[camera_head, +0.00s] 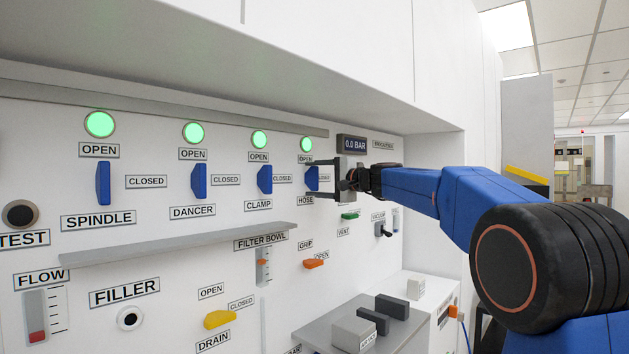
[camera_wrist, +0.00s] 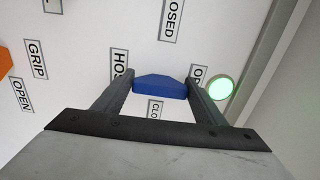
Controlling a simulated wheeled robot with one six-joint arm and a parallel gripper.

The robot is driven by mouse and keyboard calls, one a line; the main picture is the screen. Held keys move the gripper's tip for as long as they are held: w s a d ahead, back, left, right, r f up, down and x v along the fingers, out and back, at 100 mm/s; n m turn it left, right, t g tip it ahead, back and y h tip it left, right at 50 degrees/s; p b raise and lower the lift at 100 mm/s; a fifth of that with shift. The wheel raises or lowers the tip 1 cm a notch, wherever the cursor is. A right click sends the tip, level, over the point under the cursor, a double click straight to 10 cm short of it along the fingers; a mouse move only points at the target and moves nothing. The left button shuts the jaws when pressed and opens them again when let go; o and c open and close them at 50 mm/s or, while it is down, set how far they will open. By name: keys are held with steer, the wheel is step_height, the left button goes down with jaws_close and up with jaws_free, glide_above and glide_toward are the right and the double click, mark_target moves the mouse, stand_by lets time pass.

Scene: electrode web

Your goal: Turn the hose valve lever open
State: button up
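The blue hose valve lever (camera_head: 312,178) is on the white panel, above the HOSE label and beneath its OPEN label. It stands upright, in line with OPEN; its CLOSED label is to the right. My gripper (camera_head: 308,178) is at this lever, one finger above it and one below. My gripper is open; contact with the lever is not visible. The green lamp (camera_head: 306,145) above the lever is lit.
The clamp lever (camera_head: 265,179), dancer lever (camera_head: 199,181) and spindle lever (camera_head: 103,183) stand upright to the left under lit green lamps. A display (camera_head: 351,144) reads 0.0 BAR. A shelf (camera_head: 170,241) juts out below. An overhang (camera_head: 290,70) runs above the panel.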

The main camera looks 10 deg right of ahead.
steer(key=shift+o, duration=1.4)
steer(key=shift+s+d, duration=0.1)
steer(key=v, duration=1.7)
steer(key=s+a+f+n+g+h, duration=0.25)
steer(key=s+a+f, duration=0.25)
steer(key=s+f, duration=0.5)
steer(key=s+a+f+n+g+h, duration=0.1)
steer(key=s+a+f+n+g, duration=0.2)
steer(key=s+f, duration=0.65)
steer(key=s+d+f+n+g+h, duration=0.2)
steer(key=s+f+h, duration=0.1)
steer(key=s+f, duration=0.8)
steer(key=s+d+f+n+g+h, duration=0.2)
steer(key=s+d+f+n+h, duration=0.1)
steer(key=s+f, duration=0.9)
step_height(320, 180, down, 5)
steer(key=shift+d+r+h, duration=0.15)
steer(key=shift+d+h, duration=0.05)
steer(key=shift+h, duration=0.35)
